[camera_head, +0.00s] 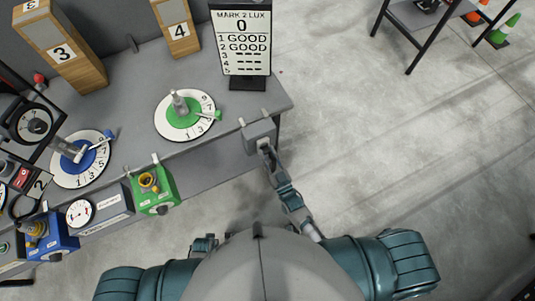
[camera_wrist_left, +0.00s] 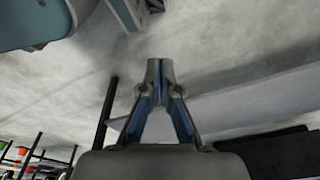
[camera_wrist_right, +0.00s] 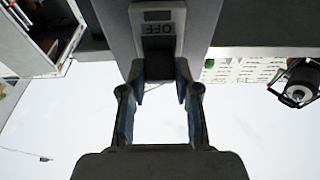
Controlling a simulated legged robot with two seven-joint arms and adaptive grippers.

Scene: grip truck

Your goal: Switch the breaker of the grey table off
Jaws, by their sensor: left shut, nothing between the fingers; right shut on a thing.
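The grey table (camera_head: 215,152) fills the left and middle of the head view. A grey breaker box (camera_head: 258,132) sits at its right front corner. In the right wrist view the breaker (camera_wrist_right: 205,20) shows a label reading OFF, upside down, above a dark switch lever (camera_wrist_right: 158,66). My right gripper (camera_head: 264,148) is at the front of the breaker. In the right wrist view (camera_wrist_right: 160,75) its fingers are closed on both sides of the lever. My left gripper (camera_wrist_left: 160,68) is shut and empty, away from the breaker, with floor behind it.
Green (camera_head: 186,112) and blue (camera_head: 82,158) dials and a MARK 2 LUX board (camera_head: 241,42) stand on the table. Green (camera_head: 152,189) and blue (camera_head: 56,240) boxes sit along its front edge.

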